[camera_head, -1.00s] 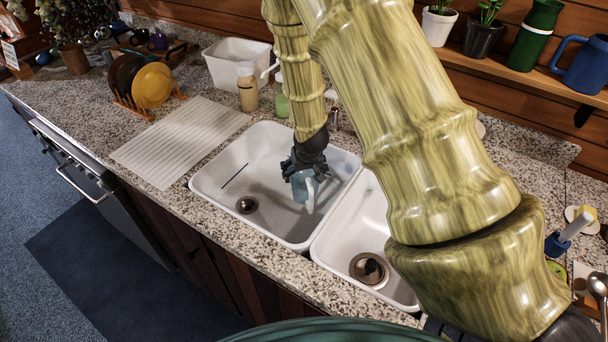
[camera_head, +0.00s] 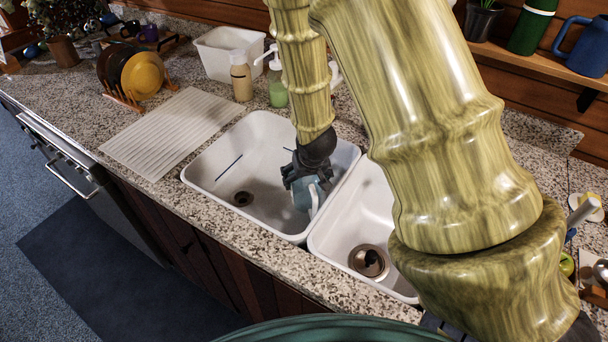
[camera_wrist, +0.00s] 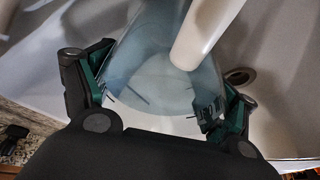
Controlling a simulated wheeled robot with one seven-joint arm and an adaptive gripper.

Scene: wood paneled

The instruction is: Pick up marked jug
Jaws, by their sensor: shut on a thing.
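The jug (camera_head: 302,194) is pale translucent blue with a white handle. It is in the left basin of the white double sink (camera_head: 214,172), near the divider. My gripper (camera_head: 303,181) comes down on it from above and is shut on it. In the wrist view my gripper (camera_wrist: 160,95) has one dark finger with a green pad on each side of the jug (camera_wrist: 150,75), and the white handle (camera_wrist: 207,35) crosses the upper right. Whether the jug touches the basin floor is hard to tell.
A soap bottle (camera_head: 241,76) and a green-filled pump bottle (camera_head: 277,88) stand behind the sink. A ribbed drainboard (camera_head: 170,132) and a rack with a yellow plate (camera_head: 143,75) are at left. The sink divider and rim stand close to my gripper.

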